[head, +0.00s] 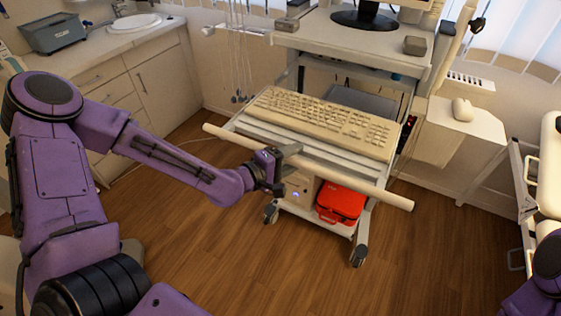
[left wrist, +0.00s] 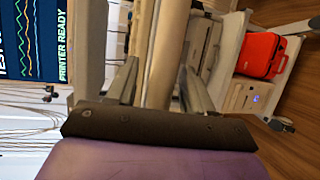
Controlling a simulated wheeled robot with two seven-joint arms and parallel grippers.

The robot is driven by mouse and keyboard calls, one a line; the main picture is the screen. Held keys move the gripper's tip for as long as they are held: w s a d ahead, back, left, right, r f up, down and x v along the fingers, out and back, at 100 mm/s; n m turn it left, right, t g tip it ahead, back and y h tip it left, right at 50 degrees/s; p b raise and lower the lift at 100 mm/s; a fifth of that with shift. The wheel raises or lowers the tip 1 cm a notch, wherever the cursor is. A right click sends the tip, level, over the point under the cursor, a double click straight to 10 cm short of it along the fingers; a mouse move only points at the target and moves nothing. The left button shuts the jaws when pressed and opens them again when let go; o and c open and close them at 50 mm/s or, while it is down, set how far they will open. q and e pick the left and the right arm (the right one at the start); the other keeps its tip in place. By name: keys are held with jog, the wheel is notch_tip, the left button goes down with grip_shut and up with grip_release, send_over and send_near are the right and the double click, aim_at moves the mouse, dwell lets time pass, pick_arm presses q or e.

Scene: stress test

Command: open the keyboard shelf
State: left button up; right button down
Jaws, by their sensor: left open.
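The keyboard shelf (head: 300,143) is a pale tray on the cart, with a beige keyboard (head: 325,121) lying on it. A long cream handle bar (head: 350,184) runs along its front. My left gripper (head: 286,153) is at this bar, left of its middle. In the left wrist view, the bar (left wrist: 167,50) passes between the two open fingers of my left gripper (left wrist: 160,78). I cannot tell whether the fingers touch it. The gripper hides a short part of the bar in the head view. My right gripper is out of view.
A red case (head: 340,202) sits low in the cart, under the shelf. A counter with a sink (head: 135,23) and drawers is at left. A side stand with a white mouse (head: 462,110) is at right. Wooden floor (head: 240,255) in front is clear.

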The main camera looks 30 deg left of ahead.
pick_arm(q)
jog(key=p+v, duration=0.1)
jog(key=v, duration=0.6)
jog(key=shift+r+p, duration=0.2)
jog(key=shift+p, duration=0.2)
jog(key=shift+s+a, duration=0.25)
jog(key=shift+s, duration=0.4)
jog(key=shift+f, duration=0.15)
jog(key=s+a+f+m+g+y+b, duration=0.1)
jog(key=s+a+f+g+y, duration=0.25)
jog(key=f, duration=0.65)
jog(key=s+a+f+m+g+y+b, duration=0.25)
jog(key=s+f, duration=0.25)
jog(key=f, duration=0.4)
jog(key=s+f+m+g+y, duration=0.3)
jog(key=s+f, duration=0.7)
jog(key=s, duration=0.4)
jog(key=m+g, duration=0.1)
jog(key=g, duration=0.1)
jog(key=shift+d+f+g+y, duration=0.3)
jog(key=shift+d, duration=0.05)
